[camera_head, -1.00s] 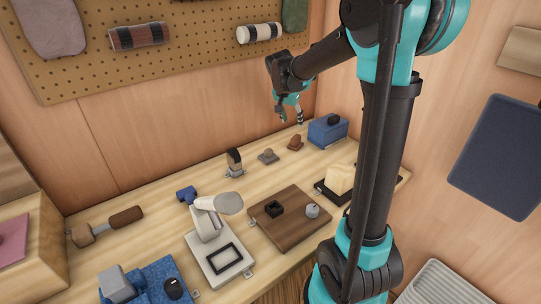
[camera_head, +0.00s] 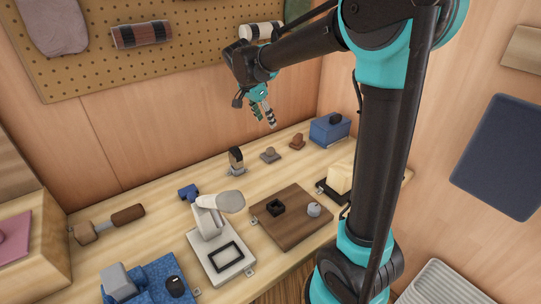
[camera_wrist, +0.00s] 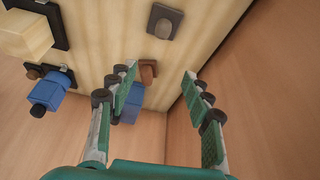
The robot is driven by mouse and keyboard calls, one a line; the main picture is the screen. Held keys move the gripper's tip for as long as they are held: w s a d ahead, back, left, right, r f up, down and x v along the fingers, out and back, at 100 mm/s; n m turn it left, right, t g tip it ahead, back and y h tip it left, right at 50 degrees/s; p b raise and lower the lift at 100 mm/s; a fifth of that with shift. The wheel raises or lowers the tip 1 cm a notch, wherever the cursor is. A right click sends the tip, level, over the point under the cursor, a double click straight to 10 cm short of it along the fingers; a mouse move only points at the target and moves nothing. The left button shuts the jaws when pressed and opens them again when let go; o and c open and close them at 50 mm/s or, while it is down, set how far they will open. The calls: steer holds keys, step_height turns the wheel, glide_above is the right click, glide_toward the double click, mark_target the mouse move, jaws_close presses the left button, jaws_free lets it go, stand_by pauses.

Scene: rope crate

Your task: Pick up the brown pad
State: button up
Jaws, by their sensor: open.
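The brown pad (camera_head: 297,142) is a small reddish-brown piece near the back edge of the workbench, left of a blue box. In the wrist view the brown pad (camera_wrist: 148,71) shows beyond my fingers, close to the left fingertip and partly covered by it. My gripper (camera_head: 263,116) is open and empty, in the air above the back of the bench, left of the pad. In the wrist view my gripper (camera_wrist: 159,75) has its fingers spread, with a gap between the pad and the fingertips.
A grey-brown pad (camera_head: 270,155) lies left of the brown one. The blue box (camera_head: 326,132) stands to its right. A cream block (camera_head: 340,178) sits on a black tray in front. A wooden wall (camera_head: 190,120) rises close behind the bench.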

steer(key=s+a+r+m, duration=0.1)
steer(key=s+a, duration=0.2)
steer(key=a, duration=0.1)
glide_toward(270, 148)
steer(key=x, duration=0.5)
steer(key=shift+s+a+f, duration=0.1)
steer(key=shift+s+a, duration=0.05)
steer(key=shift+s, duration=0.05)
steer(key=shift+x, duration=2.6)
steer(key=shift+w, duration=0.2)
steer(key=shift+c, duration=0.5)
jaws_close()
